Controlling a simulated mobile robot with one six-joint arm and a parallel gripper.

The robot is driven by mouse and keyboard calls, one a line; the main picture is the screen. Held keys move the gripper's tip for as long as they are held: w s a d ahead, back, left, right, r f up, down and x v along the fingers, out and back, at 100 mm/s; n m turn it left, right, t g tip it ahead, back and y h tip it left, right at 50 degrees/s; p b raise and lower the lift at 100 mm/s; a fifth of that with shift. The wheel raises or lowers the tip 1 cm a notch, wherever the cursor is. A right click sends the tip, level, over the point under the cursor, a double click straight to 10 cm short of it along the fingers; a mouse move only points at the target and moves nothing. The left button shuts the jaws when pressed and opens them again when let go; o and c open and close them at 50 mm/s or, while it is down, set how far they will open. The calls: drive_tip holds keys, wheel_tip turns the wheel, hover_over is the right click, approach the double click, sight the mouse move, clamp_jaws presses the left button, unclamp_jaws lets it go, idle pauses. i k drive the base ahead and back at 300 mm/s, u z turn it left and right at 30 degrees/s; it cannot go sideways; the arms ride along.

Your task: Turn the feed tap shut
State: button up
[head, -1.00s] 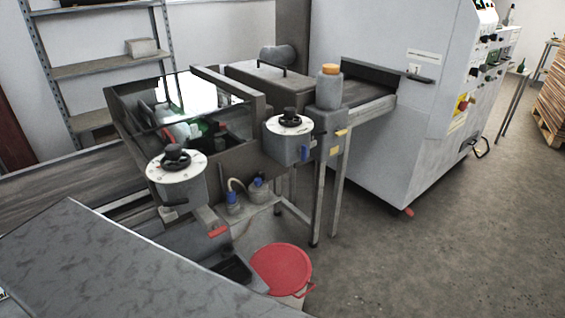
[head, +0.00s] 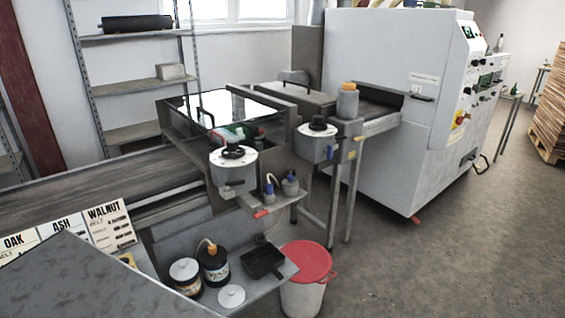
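The pictures do not clearly mark which tap is the feed tap. A small blue lever (head: 329,152) hangs by the right round grey pot (head: 318,149), which has a white dial and black knob on top. Two small fittings with blue (head: 269,188) and orange parts stand on a ledge lower down, between the two pots. A red-tipped handle (head: 262,213) sticks out below the left pot (head: 233,172). Whether any tap is open or shut is too small to tell. My gripper is not in view.
A shelf below holds jars (head: 215,262), a white lid (head: 231,296) and a black tray (head: 263,258). A red-lidded bucket (head: 305,262) stands on the floor before the machine. Wood sign cards (head: 108,228) are at left. The floor (head: 430,270) at right is clear.

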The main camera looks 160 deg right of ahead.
sight(330, 150)
drive_tip(key=z, duration=0.25)
drive_tip(key=i, duration=0.4)
drive_tip(key=z, duration=0.85)
drive_tip(key=k, duration=0.2)
drive_tip(key=z, duration=2.1)
drive_tip(key=k, duration=0.2)
drive_tip(key=z, duration=1.65)
